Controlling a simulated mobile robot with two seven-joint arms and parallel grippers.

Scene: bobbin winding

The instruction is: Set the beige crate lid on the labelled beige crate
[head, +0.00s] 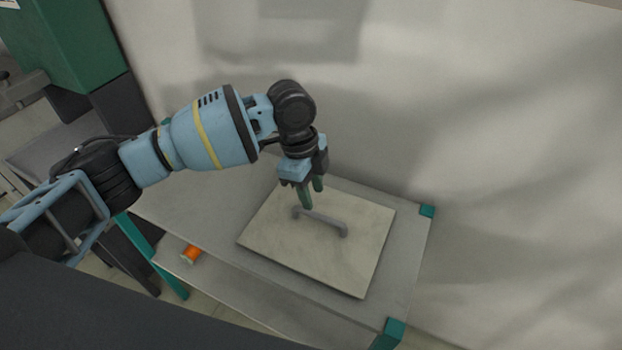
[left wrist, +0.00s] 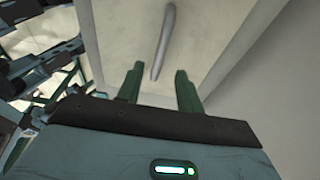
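The beige crate lid (head: 345,268) lies flat on the grey table, with a grey bar handle (head: 325,219) on its top. My left gripper (head: 312,198) points down at the handle's left end, its green fingers close to it. In the left wrist view the fingers (left wrist: 157,88) are apart and the handle (left wrist: 165,40) shows beyond and between their tips. The gripper looks open, and nothing is held. The labelled beige crate is not in view. My right gripper is not in view.
The grey table (head: 190,210) has teal corner pieces and stands against a pale wall. An orange spool (head: 191,254) is near its front left edge. A green machine (head: 65,40) stands at the upper left. The table left of the lid is clear.

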